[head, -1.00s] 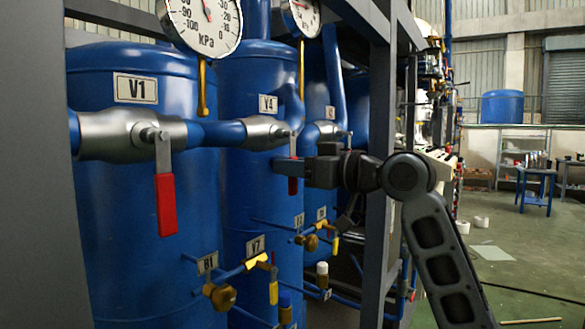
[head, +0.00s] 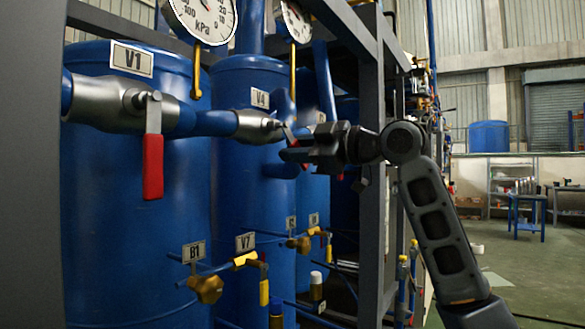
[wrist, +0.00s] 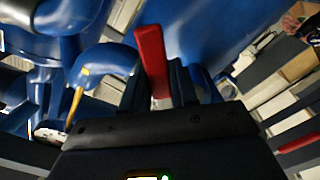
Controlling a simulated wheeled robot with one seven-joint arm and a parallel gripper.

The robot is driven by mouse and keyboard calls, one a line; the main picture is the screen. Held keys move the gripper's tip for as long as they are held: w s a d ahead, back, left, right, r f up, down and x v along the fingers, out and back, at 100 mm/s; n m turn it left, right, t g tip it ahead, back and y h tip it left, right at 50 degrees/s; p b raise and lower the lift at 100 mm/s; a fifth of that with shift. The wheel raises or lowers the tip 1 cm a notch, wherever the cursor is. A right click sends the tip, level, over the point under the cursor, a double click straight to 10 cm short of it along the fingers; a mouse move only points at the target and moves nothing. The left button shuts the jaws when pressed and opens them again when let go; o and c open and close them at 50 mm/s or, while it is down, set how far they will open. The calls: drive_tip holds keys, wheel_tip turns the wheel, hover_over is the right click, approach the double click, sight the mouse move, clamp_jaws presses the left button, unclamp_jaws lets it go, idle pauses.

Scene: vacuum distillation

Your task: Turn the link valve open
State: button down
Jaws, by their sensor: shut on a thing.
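The valve (head: 252,126) by the V4 label has a silver body on a blue pipe and a lever handle (head: 289,134). The lever slants down to the right, with its lower part mostly hidden by my gripper (head: 292,153). The wrist view shows its red grip (wrist: 151,52) between my two fingers (wrist: 158,92). My gripper is shut on this handle. Nearer on the left, the V1 valve (head: 112,103) has a red handle (head: 153,160) that hangs straight down. I cannot tell from labels alone which valve is called the link valve.
Blue tanks (head: 120,230) stand behind the valves. Pressure gauges (head: 203,15) sit above. Small brass valves (head: 206,288) with yellow handles are lower down. A grey frame post (head: 372,230) stands close beside my arm. The floor (head: 530,270) to the right is mostly open.

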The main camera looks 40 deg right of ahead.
drive_tip(key=n+b, duration=0.1)
drive_tip(key=d+r+n+b, duration=0.1)
drive_tip(key=n, duration=0.1)
drive_tip(key=shift+w+r+n, duration=0.15)
drive_tip(key=shift+w+n, duration=0.05)
drive_tip(key=shift+n, duration=0.1)
drive_tip(key=shift+d+r+n+b, duration=0.2)
drive_tip(key=shift+r+n, duration=0.4)
drive_tip(key=shift+n, duration=0.45)
drive_tip(key=shift+d+r+n+b, duration=0.1)
drive_tip(key=shift+r+n+b, duration=0.35)
drive_tip(key=shift+n, duration=0.6)
drive_tip(key=shift+r, duration=0.15)
drive_tip(key=c, duration=1)
unclamp_jaws()
drive_tip(key=shift+o, duration=0.2)
drive_tip(key=v, duration=0.7)
drive_tip(key=shift+s, duration=0.3)
drive_tip(key=shift+d, duration=0.1)
